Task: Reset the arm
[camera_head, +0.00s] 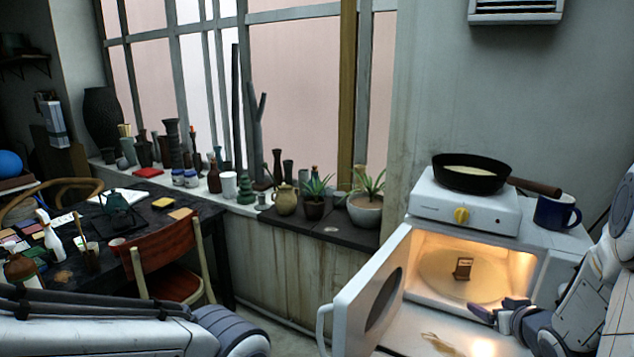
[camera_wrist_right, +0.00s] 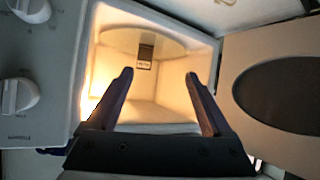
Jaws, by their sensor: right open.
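My right gripper (camera_head: 488,312) comes in from the right, in front of a lit, open white microwave. In the right wrist view its two dark fingers (camera_wrist_right: 160,75) are spread apart with nothing between them. Beyond them, inside the microwave, is a small dark brown box (camera_wrist_right: 146,56) with a light label. The head view shows this box (camera_head: 463,268) upright on the round plate (camera_head: 434,272) in the microwave, apart from the gripper. My left arm crosses the lower left corner of the head view; its gripper does not show.
The microwave door (camera_head: 372,290) stands open to the left. A hot plate (camera_head: 460,205) with a black frying pan (camera_head: 472,186) and a blue mug (camera_head: 556,212) sit on top. A red-backed chair (camera_head: 168,262) and cluttered table are at left. Potted plants (camera_head: 365,208) line the sill.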

